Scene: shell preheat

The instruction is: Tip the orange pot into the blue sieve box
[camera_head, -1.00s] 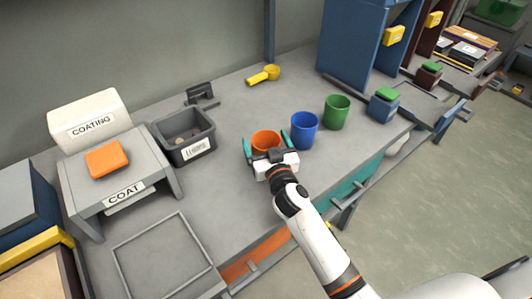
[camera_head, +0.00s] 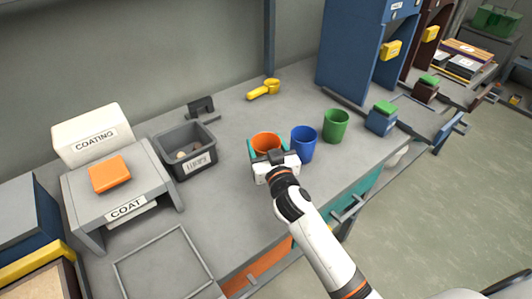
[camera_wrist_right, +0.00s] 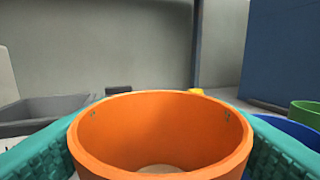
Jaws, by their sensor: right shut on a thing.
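The orange pot (camera_head: 266,141) stands upright on the grey bench, and its wide rim fills the right wrist view (camera_wrist_right: 160,105). My right gripper (camera_head: 268,148) is shut on the pot, with a teal finger against each side. A little light brown shows at the bottom inside the pot; I cannot tell whether it is contents. A small blue box (camera_head: 381,122) with a green top stands at the right of the bench; I cannot tell whether it is a sieve. My left gripper is not in view.
A blue pot (camera_head: 304,145) stands close to the right of the orange pot, with a green pot (camera_head: 335,126) beyond. A dark grey bin (camera_head: 187,153) is to the left. A yellow scoop (camera_head: 264,89) lies behind.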

